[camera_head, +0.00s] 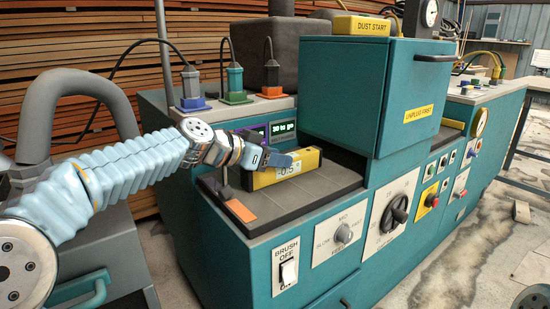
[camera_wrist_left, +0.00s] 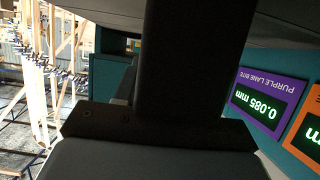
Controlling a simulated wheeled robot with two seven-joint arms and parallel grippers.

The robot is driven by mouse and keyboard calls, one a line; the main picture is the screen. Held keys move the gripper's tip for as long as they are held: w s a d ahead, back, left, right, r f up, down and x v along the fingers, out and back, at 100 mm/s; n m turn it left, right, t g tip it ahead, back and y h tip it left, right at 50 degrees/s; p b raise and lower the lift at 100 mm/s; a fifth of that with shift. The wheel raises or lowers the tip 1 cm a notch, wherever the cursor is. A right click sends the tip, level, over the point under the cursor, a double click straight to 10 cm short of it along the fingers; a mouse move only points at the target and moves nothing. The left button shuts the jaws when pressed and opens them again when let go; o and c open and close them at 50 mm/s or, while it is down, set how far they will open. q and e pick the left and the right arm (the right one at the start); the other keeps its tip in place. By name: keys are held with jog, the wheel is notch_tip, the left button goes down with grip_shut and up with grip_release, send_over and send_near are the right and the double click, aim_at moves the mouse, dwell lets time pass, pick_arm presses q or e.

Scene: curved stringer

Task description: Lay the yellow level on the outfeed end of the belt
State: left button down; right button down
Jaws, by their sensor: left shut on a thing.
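The yellow level (camera_head: 308,161), a box-shaped bar with a display reading about -0.5°, is at the near end of the dark belt (camera_head: 325,188) in the head view. My left gripper (camera_head: 274,160) is shut on the level near its left end, reaching in from the left. The level looks roughly flat, low over or on the belt; I cannot tell whether its underside touches. In the left wrist view a dark upright bar (camera_wrist_left: 195,60) fills the middle, and the level cannot be made out. My right gripper is not in view.
A teal hood (camera_head: 365,95) stands over the belt just behind the level. Colored plugs (camera_head: 235,85) and small displays (camera_head: 283,127) line the belt's far left side. A purple-framed display (camera_wrist_left: 262,108) shows in the wrist view. Knobs and switches (camera_head: 289,272) cover the machine's front.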

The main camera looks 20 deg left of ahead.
pick_arm(q)
jog(key=c, duration=0.6)
grip_release()
jog(key=shift+c, duration=0.2)
